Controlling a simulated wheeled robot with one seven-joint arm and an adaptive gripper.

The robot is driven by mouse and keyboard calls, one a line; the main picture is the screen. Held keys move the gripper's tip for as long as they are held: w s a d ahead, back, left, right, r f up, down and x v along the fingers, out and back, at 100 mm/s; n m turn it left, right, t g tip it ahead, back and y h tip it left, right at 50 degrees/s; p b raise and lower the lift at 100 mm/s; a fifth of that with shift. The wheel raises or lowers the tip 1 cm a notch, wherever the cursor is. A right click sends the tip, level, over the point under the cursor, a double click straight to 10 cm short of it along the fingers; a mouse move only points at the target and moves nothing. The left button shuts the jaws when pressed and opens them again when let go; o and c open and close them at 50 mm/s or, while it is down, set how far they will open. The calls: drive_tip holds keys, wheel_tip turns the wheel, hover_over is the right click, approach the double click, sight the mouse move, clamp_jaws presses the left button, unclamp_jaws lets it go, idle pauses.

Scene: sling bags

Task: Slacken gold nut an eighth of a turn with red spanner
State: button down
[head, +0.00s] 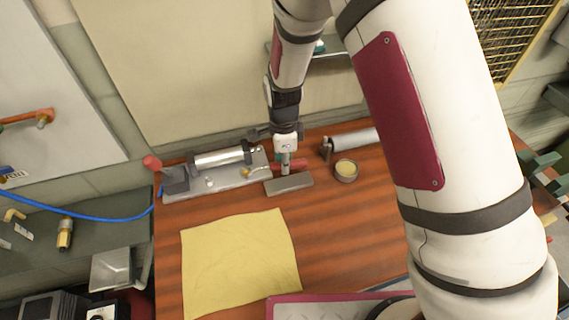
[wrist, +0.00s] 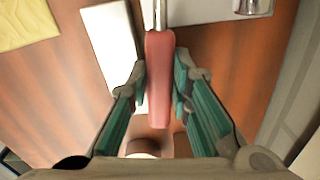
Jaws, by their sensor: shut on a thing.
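The red spanner's handle (wrist: 159,80) lies between my gripper's fingers (wrist: 160,92) in the wrist view, with the fingers closed on its sides. In the head view the red handle (head: 300,163) shows beside my gripper (head: 286,166), low over the table. Its metal shaft points left toward the gold nut (head: 245,172) on the grey fixture plate (head: 226,184). The spanner's jaw end seems to be at the nut, but is too small to tell if it is seated. In the wrist view the shaft runs out of the top edge, so the jaw and nut are hidden.
A grey block (head: 289,184) lies close beside the handle. A round tin (head: 346,171) and a metal tube (head: 355,139) are to the right. A metal cylinder (head: 222,157) is mounted on the fixture. A yellow cloth (head: 240,262) lies in front; wood right of it is clear.

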drive_tip(key=shift+w, duration=0.15)
drive_tip(key=shift+w+a+n+b, duration=0.15)
drive_tip(key=shift+w+n+b, duration=0.15)
drive_tip(key=shift+w+n, duration=0.15)
drive_tip(key=shift+w+r+n, duration=0.15)
drive_tip(key=shift+w+n, duration=0.05)
drive_tip(key=shift+n, duration=0.25)
drive_tip(key=shift+s+m, duration=0.15)
drive_tip(key=shift+m, duration=0.15)
drive_tip(key=shift+a, duration=0.1)
idle(0.3)
